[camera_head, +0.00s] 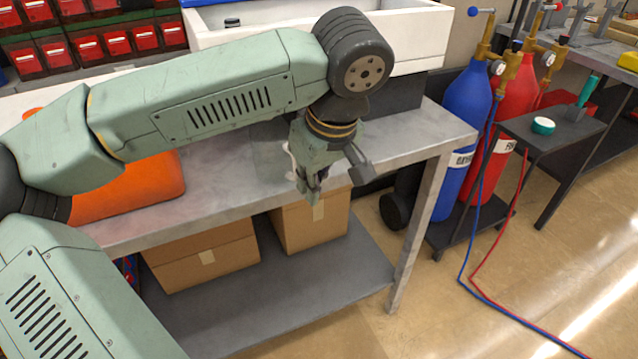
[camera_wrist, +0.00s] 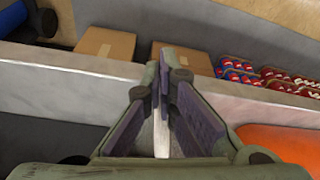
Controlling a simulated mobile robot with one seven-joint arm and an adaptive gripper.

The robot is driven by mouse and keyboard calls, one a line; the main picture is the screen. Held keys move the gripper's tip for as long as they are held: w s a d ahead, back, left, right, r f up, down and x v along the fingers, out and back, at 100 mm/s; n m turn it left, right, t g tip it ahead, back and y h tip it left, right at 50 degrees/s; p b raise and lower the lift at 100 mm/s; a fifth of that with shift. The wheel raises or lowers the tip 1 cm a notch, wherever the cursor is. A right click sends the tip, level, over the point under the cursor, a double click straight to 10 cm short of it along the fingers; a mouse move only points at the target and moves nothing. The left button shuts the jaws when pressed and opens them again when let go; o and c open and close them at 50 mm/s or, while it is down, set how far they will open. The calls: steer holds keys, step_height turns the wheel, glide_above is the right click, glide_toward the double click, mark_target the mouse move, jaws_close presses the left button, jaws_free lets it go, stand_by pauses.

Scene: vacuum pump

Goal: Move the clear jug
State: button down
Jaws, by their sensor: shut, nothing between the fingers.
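The clear jug (camera_head: 270,150) stands on the metal workbench (camera_head: 395,137) in the head view, just left of and partly behind my gripper (camera_head: 309,203). It is see-through and hard to make out, and a pale curved part that may be its handle shows beside the gripper. My gripper points down by the bench's front edge, with its fingers closed and empty. In the wrist view my gripper (camera_wrist: 154,85) has its fingertips together. A pale strip shows between the finger bases, and I cannot tell what it is. The jug is not clearly visible there.
An orange case (camera_head: 135,188) lies on the bench to the left. A white basin (camera_head: 410,50) is behind. Cardboard boxes (camera_head: 310,225) stand on the lower shelf (camera_head: 290,300). Blue (camera_head: 465,125) and red (camera_head: 510,120) gas cylinders stand right of the bench.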

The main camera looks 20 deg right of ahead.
steer(key=shift+w+a+b, duration=0.15)
steer(key=shift+w, duration=0.4)
steer(key=shift+w+a+b, duration=0.15)
steer(key=shift+w, duration=0.35)
steer(key=shift+s, duration=0.1)
